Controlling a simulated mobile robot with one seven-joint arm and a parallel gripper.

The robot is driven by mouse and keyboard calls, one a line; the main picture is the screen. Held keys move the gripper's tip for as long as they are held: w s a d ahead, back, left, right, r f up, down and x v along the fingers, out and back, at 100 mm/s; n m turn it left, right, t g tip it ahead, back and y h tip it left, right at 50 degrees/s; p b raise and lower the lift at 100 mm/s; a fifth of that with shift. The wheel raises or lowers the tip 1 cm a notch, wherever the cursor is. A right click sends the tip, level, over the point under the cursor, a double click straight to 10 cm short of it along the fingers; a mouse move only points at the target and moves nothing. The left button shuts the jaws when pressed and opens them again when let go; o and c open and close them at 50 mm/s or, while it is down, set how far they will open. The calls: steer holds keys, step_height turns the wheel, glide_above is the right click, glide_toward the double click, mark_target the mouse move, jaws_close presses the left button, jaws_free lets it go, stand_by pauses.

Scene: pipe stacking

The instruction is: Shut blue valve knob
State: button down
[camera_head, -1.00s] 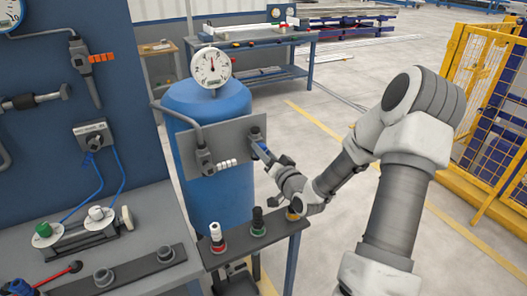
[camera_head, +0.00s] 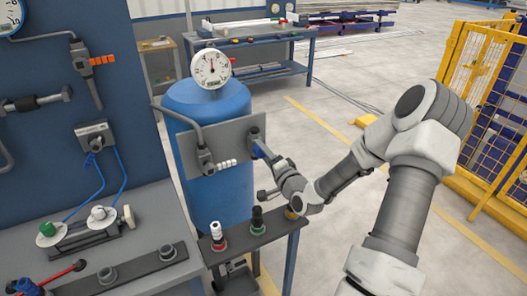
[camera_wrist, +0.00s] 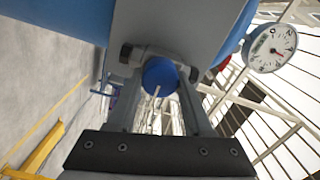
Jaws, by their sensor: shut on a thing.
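The blue valve knob (camera_wrist: 160,76) shows in the wrist view as a round blue end between my two fingers, in front of a grey metal plate (camera_wrist: 185,25). My gripper (camera_wrist: 162,88) is shut on the knob. In the head view my gripper (camera_head: 261,151) reaches the right end of the grey plate (camera_head: 228,142) mounted on the blue tank (camera_head: 225,198). There the knob is mostly hidden by my gripper. The gauge (camera_head: 211,68) on top of the tank shows in both views.
A narrow stand (camera_head: 275,236) with white, black and yellow-topped fittings is below my arm. A workbench (camera_head: 150,235) with valves is at the left, by a blue panel (camera_head: 40,150). Yellow fencing (camera_head: 480,110) is at the right. Open floor lies behind my arm.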

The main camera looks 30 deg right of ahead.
stand_by(0.4)
steer(key=shift+c, duration=1.5)
jaws_free()
steer(key=s+p, duration=0.5)
steer(key=s, duration=1.2)
steer(key=shift+s+d, duration=0.25)
steer(key=shift+d, duration=0.05)
